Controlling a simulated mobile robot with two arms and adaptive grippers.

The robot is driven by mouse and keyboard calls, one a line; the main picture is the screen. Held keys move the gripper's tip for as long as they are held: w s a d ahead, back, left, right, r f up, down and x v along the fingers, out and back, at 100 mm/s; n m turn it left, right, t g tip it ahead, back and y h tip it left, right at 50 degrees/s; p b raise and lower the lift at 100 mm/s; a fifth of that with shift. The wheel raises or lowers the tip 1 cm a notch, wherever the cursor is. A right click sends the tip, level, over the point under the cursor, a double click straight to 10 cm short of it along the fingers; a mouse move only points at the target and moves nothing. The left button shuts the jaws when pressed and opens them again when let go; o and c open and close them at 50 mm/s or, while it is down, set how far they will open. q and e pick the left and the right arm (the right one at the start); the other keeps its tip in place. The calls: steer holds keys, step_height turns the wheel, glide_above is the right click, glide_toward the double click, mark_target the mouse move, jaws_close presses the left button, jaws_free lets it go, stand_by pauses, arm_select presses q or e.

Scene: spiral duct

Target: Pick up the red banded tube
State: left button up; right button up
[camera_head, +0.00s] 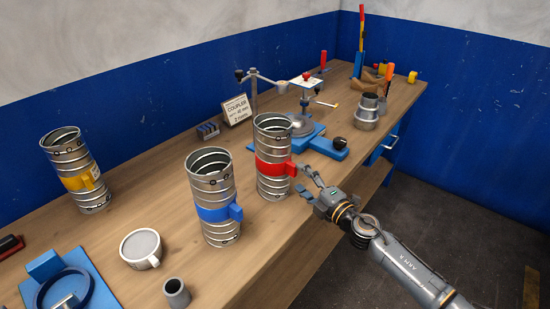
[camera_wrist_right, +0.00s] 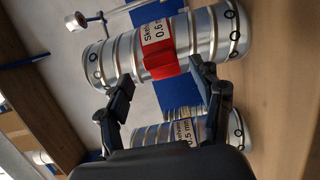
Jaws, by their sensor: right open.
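The red banded tube (camera_head: 272,145) stands upright on the wooden bench near its front edge, a silver ribbed cylinder with a red band and a red tab on its right side. It also shows in the right wrist view (camera_wrist_right: 110,58), with a label beside the red band. My right gripper (camera_head: 308,186) is open at the tube's right side, close to the tab. In the wrist view its two dark fingers (camera_wrist_right: 163,75) are spread, with the red tab between their tips; I cannot tell whether they touch. My left gripper is out of view.
A blue banded tube (camera_head: 213,198) stands close to the left, and a yellow banded tube (camera_head: 75,172) farther left. A blue fixture (camera_head: 322,145) is just behind the red banded tube. A grey cup (camera_head: 141,249) and small cylinder (camera_head: 176,293) are at the front left.

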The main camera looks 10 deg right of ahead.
mark_target(293, 172)
steer(key=x, duration=0.3)
steer(key=shift+w+a, duration=0.15)
steer(key=shift+a, duration=0.05)
steer(key=shift+c, duration=0.4)
jaws_close()
steer(key=shift+r, duration=0.15)
